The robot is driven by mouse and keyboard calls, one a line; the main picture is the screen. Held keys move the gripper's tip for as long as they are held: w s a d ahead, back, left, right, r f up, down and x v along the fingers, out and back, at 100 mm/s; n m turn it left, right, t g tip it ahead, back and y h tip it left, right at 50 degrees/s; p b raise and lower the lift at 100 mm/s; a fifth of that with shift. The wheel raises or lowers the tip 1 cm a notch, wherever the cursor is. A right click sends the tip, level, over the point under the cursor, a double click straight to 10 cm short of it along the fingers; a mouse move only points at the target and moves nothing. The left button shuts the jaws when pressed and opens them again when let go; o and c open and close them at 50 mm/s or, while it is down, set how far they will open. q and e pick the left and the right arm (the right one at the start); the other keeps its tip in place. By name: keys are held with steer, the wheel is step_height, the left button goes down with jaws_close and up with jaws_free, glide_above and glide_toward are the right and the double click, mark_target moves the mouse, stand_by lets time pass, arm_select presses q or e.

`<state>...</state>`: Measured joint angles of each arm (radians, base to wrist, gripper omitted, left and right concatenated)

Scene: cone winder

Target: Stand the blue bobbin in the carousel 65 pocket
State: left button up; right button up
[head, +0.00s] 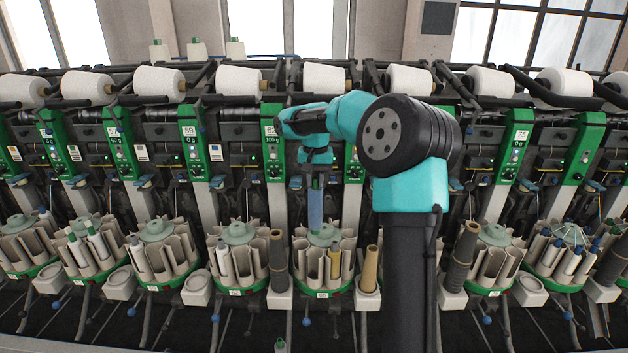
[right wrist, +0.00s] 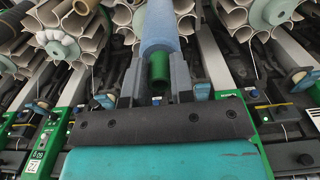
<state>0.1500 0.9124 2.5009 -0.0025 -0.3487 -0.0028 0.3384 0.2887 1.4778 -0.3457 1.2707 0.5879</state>
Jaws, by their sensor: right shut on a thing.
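The blue bobbin (head: 316,212) hangs upright below my right gripper (head: 316,184). In the right wrist view the blue bobbin (right wrist: 160,30) shows its green end (right wrist: 159,68) between the two fingers of my right gripper (right wrist: 158,85), which is shut on it. In the head view its lower end is in front of or over a round carousel (head: 322,293) with beige pockets and a green rim; I cannot tell whether it touches a pocket. This carousel holds a yellow bobbin at its right. Its number is too small to read. My left gripper is not in view.
Carousels stand close on both sides, such as one at the left (head: 236,291) and one at the right (head: 492,291). A dark grey cone (head: 278,262) and a tan cone (head: 370,270) stand beside the middle carousel. Green winder panels (head: 272,150) rise behind. My right arm hides part of the row.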

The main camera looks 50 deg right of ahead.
steer(key=shift+f, duration=1.9)
glide_above(315, 227)
steer(key=w+d, duration=0.2)
steer(key=shift+s+a+f, duration=0.1)
steer(key=shift+s+f, duration=0.05)
steer(key=shift+f, duration=1)
steer(key=shift+s+a+f, duration=0.1)
steer(key=shift+f, duration=1)
steer(key=shift+f, duration=2.35)
steer(key=shift+f, duration=2.15)
